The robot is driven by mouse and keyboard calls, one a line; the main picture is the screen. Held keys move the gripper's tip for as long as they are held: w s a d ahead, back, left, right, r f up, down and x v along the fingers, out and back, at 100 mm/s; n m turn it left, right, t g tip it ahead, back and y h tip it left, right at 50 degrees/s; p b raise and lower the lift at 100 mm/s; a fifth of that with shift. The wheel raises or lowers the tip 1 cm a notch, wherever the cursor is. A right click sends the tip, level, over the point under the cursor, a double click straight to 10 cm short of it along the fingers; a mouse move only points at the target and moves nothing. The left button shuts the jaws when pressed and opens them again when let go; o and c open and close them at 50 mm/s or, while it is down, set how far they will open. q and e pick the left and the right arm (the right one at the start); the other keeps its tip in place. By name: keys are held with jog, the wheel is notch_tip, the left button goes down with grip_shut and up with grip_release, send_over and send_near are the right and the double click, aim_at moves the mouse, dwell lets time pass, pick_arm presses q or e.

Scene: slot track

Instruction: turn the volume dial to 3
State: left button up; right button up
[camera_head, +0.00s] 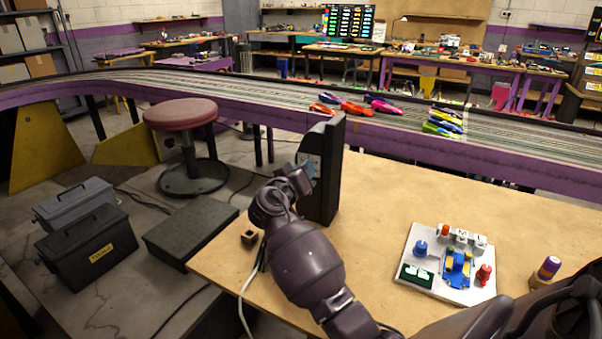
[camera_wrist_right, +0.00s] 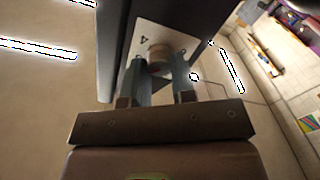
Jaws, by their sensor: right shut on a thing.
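The volume dial (camera_wrist_right: 158,52) is a small brownish round knob on a white plate (camera_wrist_right: 147,37) in the right wrist view. The plate is on the side of a tall dark box (camera_head: 327,170), which stands upright at the table's far left edge. My right gripper (camera_wrist_right: 157,70) is shut on the dial, one finger on each side of it. It also shows in the head view (camera_head: 307,172), against the left side of the box. A small dark mark on the plate beside the dial is too small to read. My left gripper is not in view.
A white board (camera_head: 410,285) with coloured knobs and switches lies on the wooden table (camera_head: 400,190). Toy cars sit on the track behind. A red stool (camera_head: 181,113) and dark cases (camera_head: 88,246) stand on the left.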

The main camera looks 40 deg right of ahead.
dwell(0.4)
jog(key=o, duration=0.9)
jog(key=shift+a, duration=0.1)
jog(key=v, duration=1)
jog(key=shift+s+a+p, duration=0.2)
jog(key=shift+a+p, duration=0.1)
